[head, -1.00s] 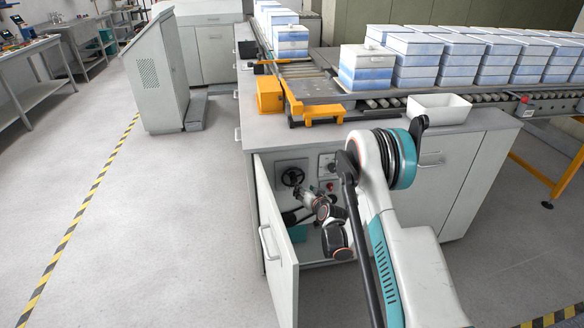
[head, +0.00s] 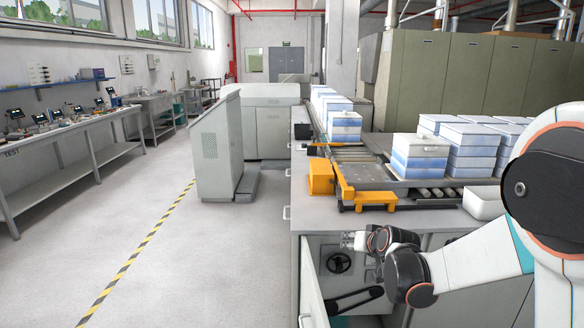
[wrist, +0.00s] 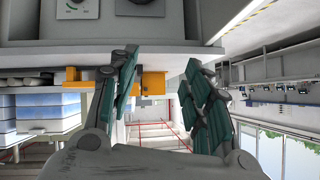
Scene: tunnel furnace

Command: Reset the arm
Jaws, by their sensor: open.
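My gripper (wrist: 161,62) is open and empty in the wrist view, with its teal-padded fingers wide apart. The wrist picture is upside down, and the counter's front edge and a cabinet front with a dark knob lie beyond the fingers. In the head view my arm is folded at the right, with its wrist end in front of the open cabinet; the fingers cannot be made out clearly there. A black handwheel (head: 340,262) shows inside the cabinet.
The cabinet door (head: 310,290) stands open. Above it are the counter, an orange bracket (head: 368,198), a white tray (head: 483,202) and blue-white boxes (head: 420,155) on the conveyor. A grey console (head: 218,145) stands further left. The floor at left is clear.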

